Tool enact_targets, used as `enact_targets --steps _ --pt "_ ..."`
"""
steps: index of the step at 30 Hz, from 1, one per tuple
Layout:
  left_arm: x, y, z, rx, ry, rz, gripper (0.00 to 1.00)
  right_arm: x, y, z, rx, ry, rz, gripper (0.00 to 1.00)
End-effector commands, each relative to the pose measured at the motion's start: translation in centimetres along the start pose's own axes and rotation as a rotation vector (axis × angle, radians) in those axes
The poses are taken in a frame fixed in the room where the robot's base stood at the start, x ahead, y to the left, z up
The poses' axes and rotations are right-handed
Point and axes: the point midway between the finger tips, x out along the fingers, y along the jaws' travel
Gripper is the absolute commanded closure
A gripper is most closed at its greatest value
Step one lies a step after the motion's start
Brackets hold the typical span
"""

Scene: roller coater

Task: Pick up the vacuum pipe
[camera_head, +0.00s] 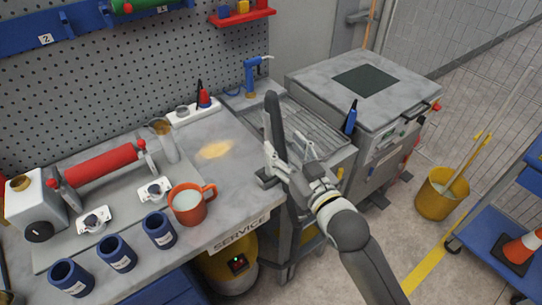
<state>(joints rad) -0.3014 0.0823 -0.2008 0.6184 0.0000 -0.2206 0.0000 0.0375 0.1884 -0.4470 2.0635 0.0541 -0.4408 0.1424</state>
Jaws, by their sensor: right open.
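A dark grey, rounded upright bar (275,118), which looks like the vacuum pipe, stands in front of the sink unit. Its lower part is hidden behind my right gripper. My right gripper (287,152) is open, with the bar at or between its fingers; I cannot tell whether they touch. A yellow vacuum body (222,268) stands under the bench's front edge, partly hidden by the bench. My left gripper is not in view.
The grey bench (215,190) holds a red roller (103,165), an orange mug (190,204) and several blue cups. A sink (310,125) and grey cabinet (375,150) stand behind my right gripper. A yellow bucket (437,198) and blue cart (492,245) are right; floor between is clear.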

Motion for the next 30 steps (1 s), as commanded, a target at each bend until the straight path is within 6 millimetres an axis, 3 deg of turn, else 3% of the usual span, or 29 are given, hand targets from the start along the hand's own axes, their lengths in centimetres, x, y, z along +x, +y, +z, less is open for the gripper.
enact_targets --steps 5,11,21,30 --pt "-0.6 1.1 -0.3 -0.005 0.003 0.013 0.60 2.2 0.0 -0.1 0.001 0.001 -0.001 0.45" --pt "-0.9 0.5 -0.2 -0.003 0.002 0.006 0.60 3.2 0.0 -0.1 0.000 -0.001 0.000 0.45" --pt "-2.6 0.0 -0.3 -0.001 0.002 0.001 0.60 7.0 0.3 -0.3 0.001 0.000 0.000 0.45" --pt "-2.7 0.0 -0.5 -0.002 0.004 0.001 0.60 8.0 0.3 -0.1 0.000 0.000 0.000 0.45"
